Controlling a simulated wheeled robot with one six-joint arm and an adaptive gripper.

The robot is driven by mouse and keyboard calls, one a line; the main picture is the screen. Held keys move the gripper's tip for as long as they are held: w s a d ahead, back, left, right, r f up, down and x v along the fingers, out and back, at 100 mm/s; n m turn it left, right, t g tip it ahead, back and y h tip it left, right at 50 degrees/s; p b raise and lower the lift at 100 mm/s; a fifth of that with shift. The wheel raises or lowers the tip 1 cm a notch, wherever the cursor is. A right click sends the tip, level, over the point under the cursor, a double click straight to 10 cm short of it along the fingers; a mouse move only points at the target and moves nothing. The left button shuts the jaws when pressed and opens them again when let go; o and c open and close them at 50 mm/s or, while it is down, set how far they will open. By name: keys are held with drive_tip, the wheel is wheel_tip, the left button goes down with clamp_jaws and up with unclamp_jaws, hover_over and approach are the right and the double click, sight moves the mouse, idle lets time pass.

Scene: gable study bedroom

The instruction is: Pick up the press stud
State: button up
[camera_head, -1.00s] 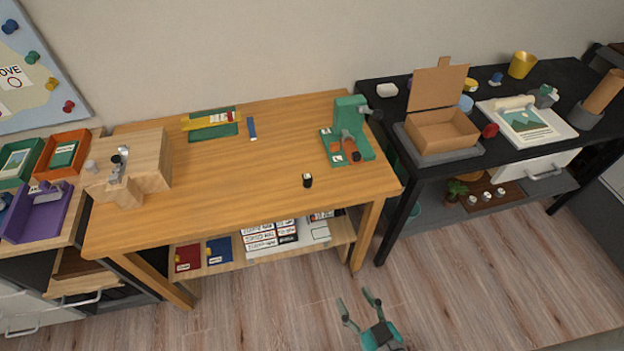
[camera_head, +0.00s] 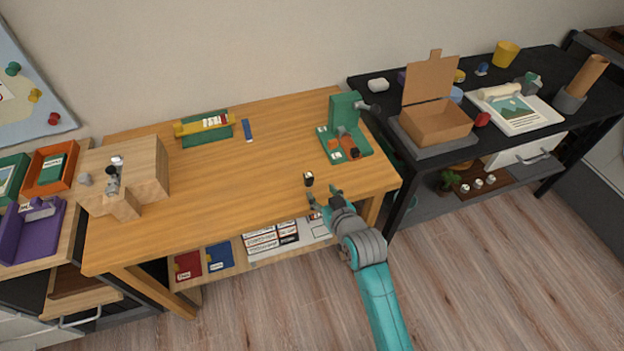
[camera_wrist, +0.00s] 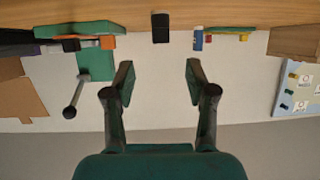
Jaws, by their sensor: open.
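The press stud (camera_head: 308,179) looks like a small black piece with a pale top, standing upright near the front right of the wooden table. In the wrist view it is a dark block (camera_wrist: 160,27) at the top centre, lined up between the fingers and beyond their tips. My gripper (camera_head: 324,195) is just in front and to the right of it at the table's front edge. In the wrist view my gripper (camera_wrist: 159,70) is open with nothing between its fingers. The press stud and fingers are apart.
A green hand press (camera_head: 345,135) stands behind and right of the press stud. A blue strip (camera_head: 248,130) and a green-yellow holder (camera_head: 205,127) lie farther back. A wooden block stand (camera_head: 130,172) is at left. The table's middle (camera_head: 220,185) is clear.

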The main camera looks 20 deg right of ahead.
sight(310, 178)
drive_tip(key=x, duration=1.1)
drive_tip(key=shift+r, duration=0.1)
clamp_jaws()
